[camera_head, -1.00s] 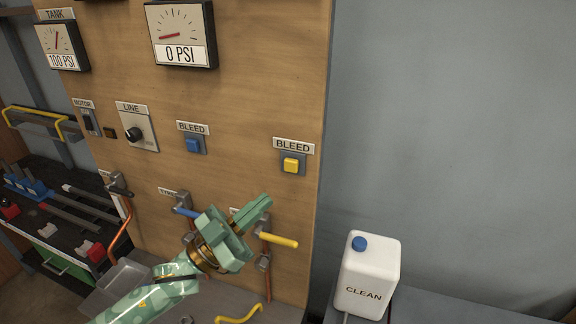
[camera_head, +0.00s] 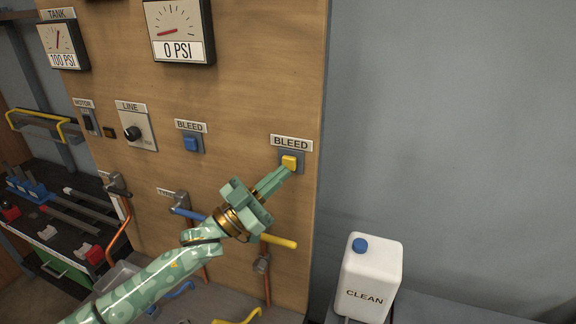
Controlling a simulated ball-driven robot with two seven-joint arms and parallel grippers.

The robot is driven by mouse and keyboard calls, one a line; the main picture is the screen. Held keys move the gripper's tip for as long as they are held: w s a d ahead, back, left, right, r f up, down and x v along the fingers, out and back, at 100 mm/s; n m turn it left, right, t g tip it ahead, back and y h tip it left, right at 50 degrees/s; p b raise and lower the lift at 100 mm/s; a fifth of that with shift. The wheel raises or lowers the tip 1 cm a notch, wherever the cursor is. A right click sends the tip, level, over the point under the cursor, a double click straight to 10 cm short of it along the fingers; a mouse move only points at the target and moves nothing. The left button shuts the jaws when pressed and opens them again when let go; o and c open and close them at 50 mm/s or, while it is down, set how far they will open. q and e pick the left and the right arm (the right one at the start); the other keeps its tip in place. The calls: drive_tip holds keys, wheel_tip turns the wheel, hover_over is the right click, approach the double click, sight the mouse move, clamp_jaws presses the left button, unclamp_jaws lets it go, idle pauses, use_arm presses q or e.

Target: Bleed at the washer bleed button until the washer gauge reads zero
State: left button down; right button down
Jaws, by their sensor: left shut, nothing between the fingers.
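The wooden panel (camera_head: 240,100) carries two bleed buttons. The yellow bleed button (camera_head: 289,161) is on the right under a BLEED label, and the blue bleed button (camera_head: 191,143) is to its left. My left gripper (camera_head: 286,172) is shut and empty, its fingertips at the lower edge of the yellow button; I cannot tell whether they press it. A gauge (camera_head: 180,30) at the top reads 0 PSI, its own name out of view. The tank gauge (camera_head: 62,44) reads 100 PSI. Which button belongs to the washer is not labelled in view. My right gripper is not in view.
A yellow valve lever (camera_head: 280,242) and a blue valve lever (camera_head: 188,214) sit below the buttons, close to my left arm. A LINE knob (camera_head: 133,133) is at left. A white CLEAN jug (camera_head: 368,280) stands at lower right. The grey wall side is clear.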

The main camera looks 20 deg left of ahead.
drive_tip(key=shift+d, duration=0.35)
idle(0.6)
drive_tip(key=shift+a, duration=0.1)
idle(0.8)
use_arm(q)
drive_tip(key=shift+w, duration=0.1)
drive_tip(key=shift+w, duration=0.35)
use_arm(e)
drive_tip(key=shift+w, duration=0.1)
use_arm(q)
drive_tip(key=shift+w, duration=0.45)
idle(1.1)
drive_tip(key=shift+s, duration=0.1)
idle(2.2)
drive_tip(key=shift+s+p, duration=0.45)
drive_tip(key=shift+s, duration=0.4)
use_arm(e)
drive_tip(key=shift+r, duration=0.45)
